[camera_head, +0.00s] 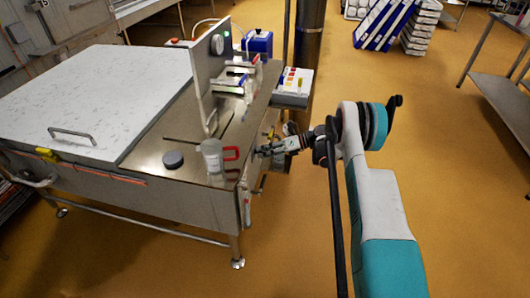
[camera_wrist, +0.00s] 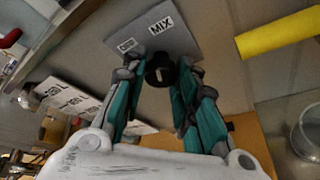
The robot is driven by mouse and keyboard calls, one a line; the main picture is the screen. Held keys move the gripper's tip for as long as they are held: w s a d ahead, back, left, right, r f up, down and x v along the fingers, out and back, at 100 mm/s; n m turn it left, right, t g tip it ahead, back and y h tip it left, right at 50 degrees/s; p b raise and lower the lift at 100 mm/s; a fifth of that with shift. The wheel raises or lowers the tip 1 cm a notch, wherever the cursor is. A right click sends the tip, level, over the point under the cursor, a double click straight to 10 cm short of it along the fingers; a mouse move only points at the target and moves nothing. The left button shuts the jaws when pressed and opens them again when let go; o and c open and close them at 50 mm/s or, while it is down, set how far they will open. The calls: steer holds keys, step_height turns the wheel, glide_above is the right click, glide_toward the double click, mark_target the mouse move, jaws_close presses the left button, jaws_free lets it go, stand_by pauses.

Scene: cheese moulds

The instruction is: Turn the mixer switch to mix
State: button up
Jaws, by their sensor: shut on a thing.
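In the wrist view the mixer switch, a black round knob (camera_wrist: 160,68) with a pale mark on it, sits on a grey plate (camera_wrist: 182,42). The plate carries a MIX label (camera_wrist: 160,22) and a smaller label (camera_wrist: 126,45) to its left that is too blurred to read. My gripper (camera_wrist: 160,82) has its teal-sided fingers on either side of the knob and is shut on it. Which label the mark points at is hard to tell. In the head view my gripper (camera_head: 255,151) is at the right side of the steel bench; the knob is hidden there.
A yellow cylinder (camera_wrist: 279,36) shows right of the plate. Open floor (camera_head: 450,200) lies to the right.

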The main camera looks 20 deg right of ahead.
steer(key=shift+w+m+g, duration=0.1)
steer(key=shift+m+g, duration=0.2)
steer(key=shift+m, duration=0.1)
steer(key=shift+y, duration=0.3)
steer(key=o, duration=1.1)
steer(key=shift+d, duration=0.1)
steer(key=v, duration=1.2)
